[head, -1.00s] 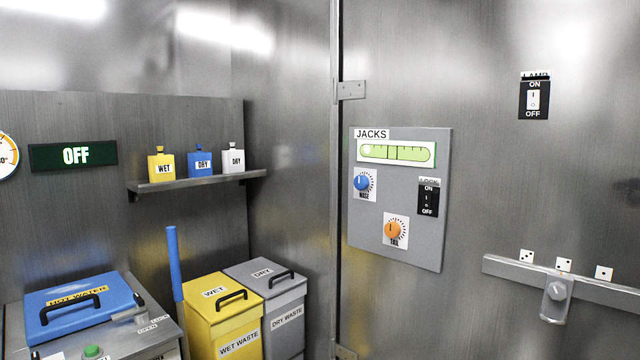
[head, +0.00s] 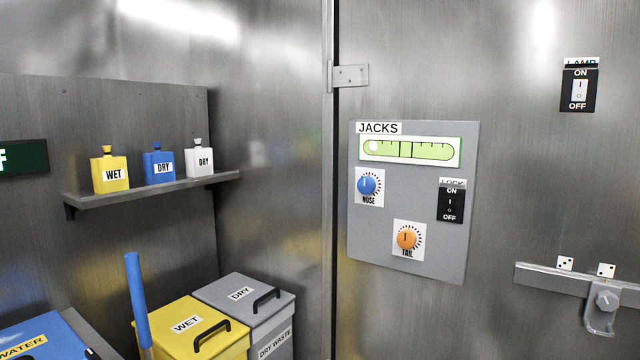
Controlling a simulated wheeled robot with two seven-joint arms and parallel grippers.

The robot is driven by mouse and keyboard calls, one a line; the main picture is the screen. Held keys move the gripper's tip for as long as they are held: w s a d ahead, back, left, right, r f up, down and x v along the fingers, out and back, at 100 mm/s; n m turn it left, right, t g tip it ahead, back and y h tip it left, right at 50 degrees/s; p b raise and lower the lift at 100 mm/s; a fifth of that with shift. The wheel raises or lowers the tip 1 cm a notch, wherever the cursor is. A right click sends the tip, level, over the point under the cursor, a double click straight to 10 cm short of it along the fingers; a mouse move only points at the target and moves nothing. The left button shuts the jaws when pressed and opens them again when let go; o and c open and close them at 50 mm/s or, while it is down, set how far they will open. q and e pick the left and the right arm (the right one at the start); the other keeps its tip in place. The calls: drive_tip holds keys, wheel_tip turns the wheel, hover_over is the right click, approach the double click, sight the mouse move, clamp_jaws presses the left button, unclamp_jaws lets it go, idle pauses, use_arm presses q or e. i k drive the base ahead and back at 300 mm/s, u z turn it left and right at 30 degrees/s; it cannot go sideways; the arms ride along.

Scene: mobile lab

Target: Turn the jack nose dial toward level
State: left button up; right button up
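The grey JACKS panel (head: 408,215) is on the metal wall right of the corner seam. The blue nose dial (head: 368,186), labelled NOSE, sits at its left with its pointer roughly upright. Below is the orange tail dial (head: 406,238), its pointer also roughly upright. A green bubble level (head: 411,150) runs along the panel's top, with its pale bubble at the far left end, away from the centre marks. A black LOCK switch (head: 451,203) marked ON and OFF is at the panel's right. Neither gripper is in the head view.
A black LAMP switch (head: 579,88) is higher on the right wall. A shelf (head: 150,188) with bottles, a yellow wet bin (head: 195,330) and a grey dry bin (head: 245,293) stand left. The wall before the panel is unobstructed.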

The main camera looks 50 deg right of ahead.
sight(366, 185)
drive_tip(key=z, duration=0.45)
drive_tip(key=i, duration=0.85)
drive_tip(key=z, duration=0.7)
